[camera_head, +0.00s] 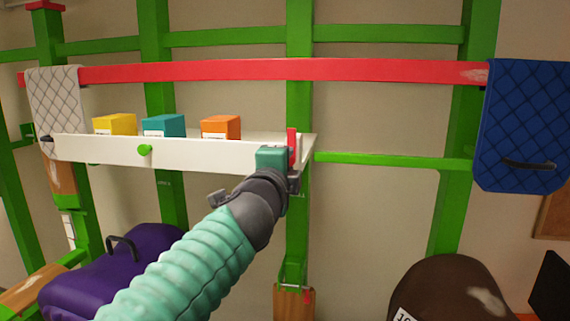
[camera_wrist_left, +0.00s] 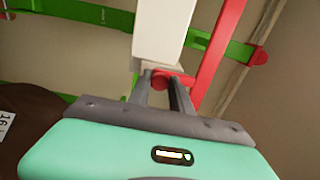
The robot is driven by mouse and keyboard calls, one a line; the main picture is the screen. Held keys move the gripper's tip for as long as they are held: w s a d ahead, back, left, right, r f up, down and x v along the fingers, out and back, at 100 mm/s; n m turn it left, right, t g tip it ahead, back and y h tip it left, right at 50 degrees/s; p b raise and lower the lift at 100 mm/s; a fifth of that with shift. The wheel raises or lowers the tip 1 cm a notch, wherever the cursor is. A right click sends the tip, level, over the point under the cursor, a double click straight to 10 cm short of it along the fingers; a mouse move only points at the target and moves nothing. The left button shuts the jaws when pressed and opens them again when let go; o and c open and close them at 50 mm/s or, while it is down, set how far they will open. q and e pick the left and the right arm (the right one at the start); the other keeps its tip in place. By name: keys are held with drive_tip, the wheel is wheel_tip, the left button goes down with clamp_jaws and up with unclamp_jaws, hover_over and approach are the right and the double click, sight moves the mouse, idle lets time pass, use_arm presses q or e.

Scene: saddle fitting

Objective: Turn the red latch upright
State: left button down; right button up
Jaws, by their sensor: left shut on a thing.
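The red latch (camera_head: 292,140) is at the right end of the white shelf (camera_head: 215,153), and its visible part points up in the head view. My left gripper (camera_head: 279,160) is at that shelf end. In the left wrist view, the left gripper's fingers (camera_wrist_left: 166,88) are shut on the latch (camera_wrist_left: 173,79), a short red piece beside the shelf's end (camera_wrist_left: 162,35). The fingers hide part of the latch. My right gripper is in neither view.
A red rail (camera_head: 300,69) crosses above the shelf. Yellow (camera_head: 115,124), teal (camera_head: 163,125) and orange (camera_head: 220,126) boxes stand on the shelf. Purple (camera_head: 125,265) and brown (camera_head: 450,290) saddles are below. A blue quilted pad (camera_head: 523,125) hangs at right.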

use_arm(q)
drive_tip(key=shift+d+f, duration=0.15)
drive_tip(key=shift+f, duration=0.3)
drive_tip(key=c, duration=1.4)
unclamp_jaws()
drive_tip(key=shift+o, duration=1.1)
drive_tip(key=shift+s+r, duration=0.3)
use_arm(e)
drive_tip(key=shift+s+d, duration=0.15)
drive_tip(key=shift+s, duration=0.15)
use_arm(q)
drive_tip(key=s+a+b, duration=0.3)
drive_tip(key=s+b, duration=0.3)
drive_tip(key=s, duration=1)
drive_tip(key=shift+s, duration=0.2)
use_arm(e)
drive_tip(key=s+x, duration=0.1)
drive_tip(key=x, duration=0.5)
use_arm(q)
drive_tip(key=shift+w, duration=0.1)
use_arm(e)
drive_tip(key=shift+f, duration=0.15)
